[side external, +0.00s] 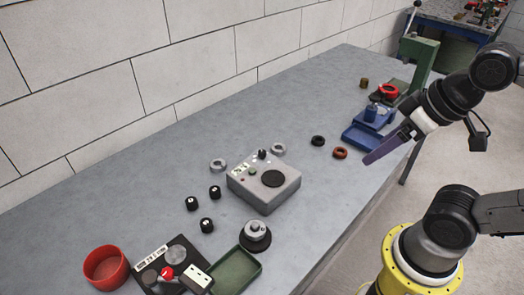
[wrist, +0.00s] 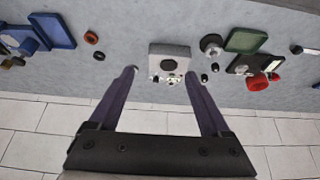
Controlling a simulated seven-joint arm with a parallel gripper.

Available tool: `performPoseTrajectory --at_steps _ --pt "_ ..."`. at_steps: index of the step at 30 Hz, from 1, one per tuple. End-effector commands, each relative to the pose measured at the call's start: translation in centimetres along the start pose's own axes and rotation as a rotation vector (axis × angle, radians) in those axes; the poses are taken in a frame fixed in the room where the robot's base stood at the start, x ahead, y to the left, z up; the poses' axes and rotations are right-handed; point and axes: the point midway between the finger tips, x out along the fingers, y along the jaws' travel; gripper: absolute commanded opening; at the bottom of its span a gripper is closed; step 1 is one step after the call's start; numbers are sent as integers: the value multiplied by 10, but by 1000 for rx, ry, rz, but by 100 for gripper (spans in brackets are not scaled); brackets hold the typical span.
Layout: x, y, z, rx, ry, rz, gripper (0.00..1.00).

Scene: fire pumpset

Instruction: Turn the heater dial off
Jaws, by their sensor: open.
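The heater is a light grey box (side external: 263,186) in the middle of the bench, with a dark round plate on top. A small black dial (side external: 262,154) shows at its back edge, beside a white label panel and a small green part. In the wrist view the heater (wrist: 170,62) lies beyond my fingertips, with its small controls along the near edge. Their settings are too small to read. My gripper (side external: 369,160) has long purple fingers and is above the bench's right part, well apart from the heater. In the wrist view my gripper (wrist: 160,74) is open and empty.
Blue trays (side external: 366,136), black (side external: 318,140) and red (side external: 340,152) rings lie right of the heater. Several black knobs (side external: 207,225), a metal stepped part (side external: 255,235), a green tray (side external: 238,270) and a red bowl (side external: 106,267) lie left and front. The wall runs behind the bench.

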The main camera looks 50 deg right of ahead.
Motion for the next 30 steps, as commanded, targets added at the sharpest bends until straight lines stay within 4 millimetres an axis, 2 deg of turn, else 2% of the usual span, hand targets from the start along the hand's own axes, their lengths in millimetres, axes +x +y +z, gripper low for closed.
performPoseTrajectory --at_steps 1,3,5,11,17,23,26,30 --pt "0 0 0 10 0 0 71" --pt "0 0 2 44 -8 0 58" --pt "-4 0 0 91 -9 0 58" --pt "-29 0 -50 295 -3 0 58" --pt "-31 0 -109 460 -61 14 58" --pt "-6 0 -176 615 -147 47 58" --pt "17 -1 -206 678 -193 69 58" --pt "60 -1 -239 744 -263 104 58"
